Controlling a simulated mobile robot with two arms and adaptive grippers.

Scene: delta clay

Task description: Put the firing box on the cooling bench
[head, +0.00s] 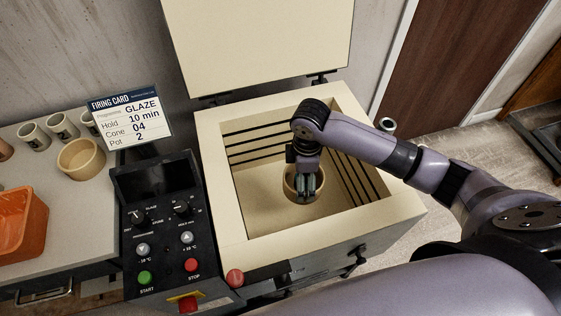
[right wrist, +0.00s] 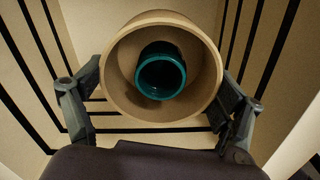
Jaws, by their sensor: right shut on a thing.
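A round tan firing box (head: 290,186) is inside the open kiln (head: 407,208), partly hidden by my right gripper (head: 307,190). In the right wrist view the firing box (right wrist: 118,95) has a thick round rim, and a teal cup (right wrist: 162,72) sits inside it. My right gripper (right wrist: 160,112) has one finger on each side of the box and is shut on it. I cannot tell whether the box is clear of the kiln floor. No bench is labelled as the cooling bench; a grey-topped bench (head: 85,215) stands at the left. My left gripper is not in view.
The kiln lid (head: 255,45) stands up behind the opening. A control panel (head: 165,225) and a firing card (head: 130,117) stand left of the kiln. The left bench holds an orange bin (head: 20,225), another tan round pot (head: 82,160) and several cups. A dark surface shows far right.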

